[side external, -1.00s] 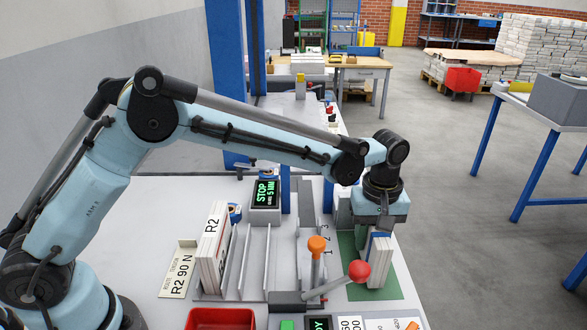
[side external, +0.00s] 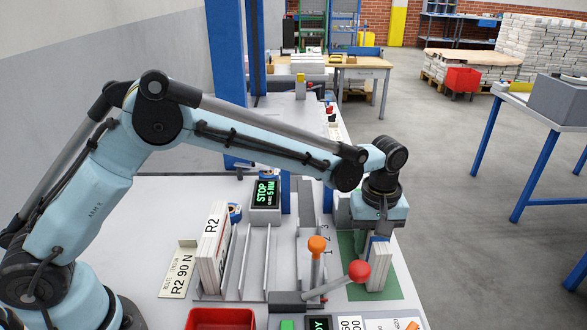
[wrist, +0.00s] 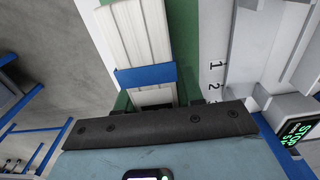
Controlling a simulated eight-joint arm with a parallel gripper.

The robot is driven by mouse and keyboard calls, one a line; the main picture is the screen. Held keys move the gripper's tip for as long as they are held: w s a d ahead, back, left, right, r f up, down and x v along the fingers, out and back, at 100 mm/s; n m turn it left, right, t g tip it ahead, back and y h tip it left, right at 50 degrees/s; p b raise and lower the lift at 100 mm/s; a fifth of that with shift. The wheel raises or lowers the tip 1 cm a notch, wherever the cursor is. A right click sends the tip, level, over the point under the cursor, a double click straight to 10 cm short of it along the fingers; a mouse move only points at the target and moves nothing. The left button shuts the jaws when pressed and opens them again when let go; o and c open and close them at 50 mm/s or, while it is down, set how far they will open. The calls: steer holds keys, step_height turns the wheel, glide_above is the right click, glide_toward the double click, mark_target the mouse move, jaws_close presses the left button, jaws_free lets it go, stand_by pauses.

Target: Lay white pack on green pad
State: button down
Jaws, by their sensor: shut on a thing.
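The white pack (side external: 378,270) is a stack of folded papers with a blue band (wrist: 146,77) around it. It stands upright on edge over the green pad (side external: 396,288). Its lower end looks at or very near the pad, but I cannot tell if it touches. My gripper (side external: 379,239) is above the pack and shut on its upper part near the blue band. In the wrist view the pack (wrist: 135,35) runs up from between my fingers, with the green pad (wrist: 184,40) beside it.
A red bin (side external: 220,319) is at the front. The table's right edge is close.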

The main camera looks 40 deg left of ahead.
steer(key=c, duration=0.6)
jaws_free()
steer(key=shift+c, duration=0.2)
steer(key=shift+r, duration=0.1)
step_height(320, 180, up, 11)
steer(key=shift+r, duration=0.15)
steer(key=shift+s+a+r, duration=0.1)
steer(key=shift+a+r, duration=0.15)
steer(key=shift+r, duration=0.2)
steer(key=s+a+r+m+t, duration=0.3)
steer(key=s+a+m+t, duration=0.25)
steer(key=s+a, duration=0.8)
steer(key=s+a+f+m+t, duration=0.1)
steer(key=s+a+f+m, duration=0.2)
steer(key=s+a+f, duration=0.1)
steer(key=shift+a+f+t, duration=0.25)
steer(key=shift+a+t, duration=0.1)
steer(key=shift+a, duration=0.4)
